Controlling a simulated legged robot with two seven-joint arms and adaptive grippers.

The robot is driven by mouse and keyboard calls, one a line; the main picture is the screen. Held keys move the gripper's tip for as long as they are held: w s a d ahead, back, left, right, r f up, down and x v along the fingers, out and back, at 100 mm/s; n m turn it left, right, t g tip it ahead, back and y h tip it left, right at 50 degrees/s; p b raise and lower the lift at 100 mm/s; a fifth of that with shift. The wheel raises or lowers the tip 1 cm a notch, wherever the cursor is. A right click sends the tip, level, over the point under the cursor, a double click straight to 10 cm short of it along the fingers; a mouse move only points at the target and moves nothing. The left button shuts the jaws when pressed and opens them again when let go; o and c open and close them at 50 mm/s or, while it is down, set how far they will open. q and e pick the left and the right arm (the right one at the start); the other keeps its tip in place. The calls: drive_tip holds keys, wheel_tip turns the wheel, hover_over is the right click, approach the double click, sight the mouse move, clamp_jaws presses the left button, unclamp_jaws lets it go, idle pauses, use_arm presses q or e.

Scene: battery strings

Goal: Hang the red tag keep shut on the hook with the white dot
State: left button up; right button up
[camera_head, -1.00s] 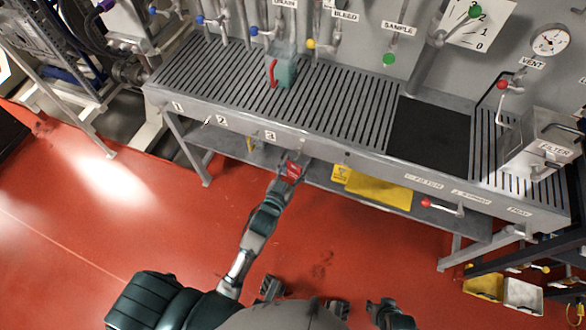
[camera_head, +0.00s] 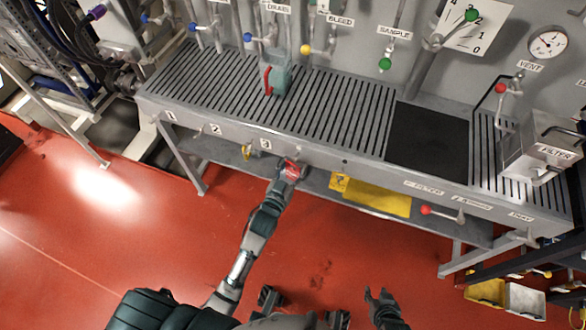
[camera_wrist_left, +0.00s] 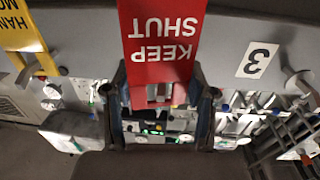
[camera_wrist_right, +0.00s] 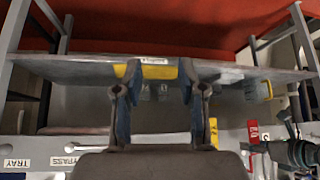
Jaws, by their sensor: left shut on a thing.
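My left gripper (camera_head: 287,172) is shut on the red tag (camera_head: 292,168), just in front of the bench's front edge. In the left wrist view, the red tag (camera_wrist_left: 165,45) sits between the fingers, its words KEEP SHUT upside down. A small hook (camera_head: 299,151) shows on the bench front right of label 3 (camera_head: 265,144). Another hook (camera_wrist_left: 298,82) shows beside label 3 in the left wrist view. I cannot make out a white dot on any hook; the tag hides part of the bench front. My right gripper (camera_wrist_right: 162,95) is open and empty, low and away from the bench.
A yellow tag (camera_wrist_left: 18,28) hangs beside the red one in the left wrist view. The slatted bench (camera_head: 330,105) holds a teal block with a red handle (camera_head: 276,75). A red-knobbed lever (camera_head: 440,212) sticks out at the right. The red floor in front is clear.

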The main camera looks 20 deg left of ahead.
use_arm(q)
drive_tip(key=shift+w+a+f, duration=0.1)
drive_tip(key=shift+w+a, duration=0.05)
drive_tip(key=shift+w, duration=0.3)
drive_tip(key=shift+w+f, duration=0.3)
drive_tip(key=shift+w, duration=0.3)
drive_tip(key=shift+f, duration=0.15)
use_arm(e)
drive_tip(key=shift+w+a+r+t, duration=0.2)
drive_tip(key=shift+w+a+t, duration=0.1)
drive_tip(key=shift+w, duration=0.35)
use_arm(q)
drive_tip(key=o, duration=1)
